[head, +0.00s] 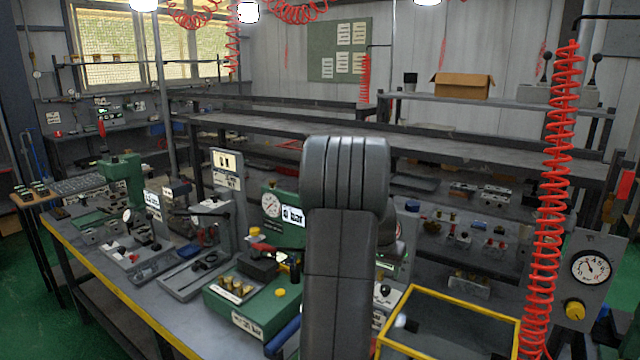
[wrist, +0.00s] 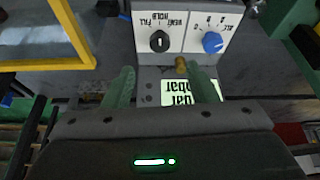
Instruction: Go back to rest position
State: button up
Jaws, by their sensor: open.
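My gripper (wrist: 164,84) shows in the wrist view with its two green fingers spread apart. No object is held between them. Beyond the fingertips is a light grey control box (wrist: 186,22) with a black knob (wrist: 159,41) and a blue knob (wrist: 212,42), its lettering upside down. A lit display (wrist: 178,98) reading "bar" shows between and behind the fingers. A small brass part (wrist: 181,66) sits at the foot of the box. In the head view my raised arm fills the middle and hides my gripper.
A green gauge unit (head: 271,205) and a green block with brass fittings (head: 248,307) stand left of my arm on the crowded bench. A yellow-framed case (head: 462,307) lies to the right. A red coiled hose (head: 553,200) hangs at the right, beside a gauge panel (head: 598,247).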

jog(key=v, duration=0.4)
jog(key=shift+s+r, duration=0.1)
jog(key=shift+r, duration=0.2)
jog(key=shift+s+f, duration=0.1)
